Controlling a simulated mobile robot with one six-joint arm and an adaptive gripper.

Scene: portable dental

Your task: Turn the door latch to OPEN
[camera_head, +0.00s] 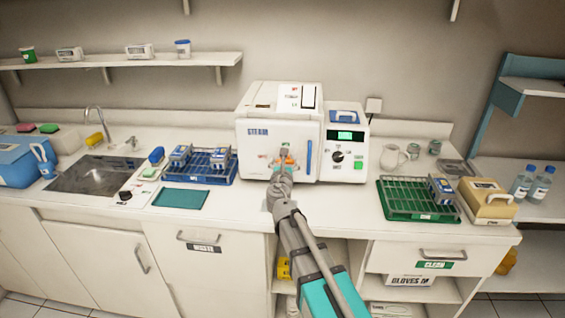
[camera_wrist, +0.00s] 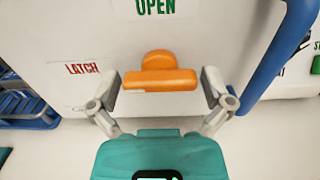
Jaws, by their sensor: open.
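The door latch is an orange knob with a bar handle (camera_wrist: 160,80) on the white door of the steam sterilizer (camera_head: 258,150). In the wrist view the bar lies roughly level, tilted very slightly. A green OPEN label (camera_wrist: 155,7) is above it and a red LATCH label (camera_wrist: 82,69) is to its left. My gripper (camera_wrist: 160,88) is open, with one finger at each end of the orange bar. I cannot tell whether the fingers touch it. In the head view my gripper (camera_head: 283,160) is at the door front and hides most of the latch.
A blue vertical door handle (camera_head: 308,157) stands to the right of the latch. The control panel (camera_head: 345,148) is further right. A blue rack (camera_head: 205,178) stands left on the counter and a green rack (camera_head: 405,205) right. The counter front between them is mostly clear.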

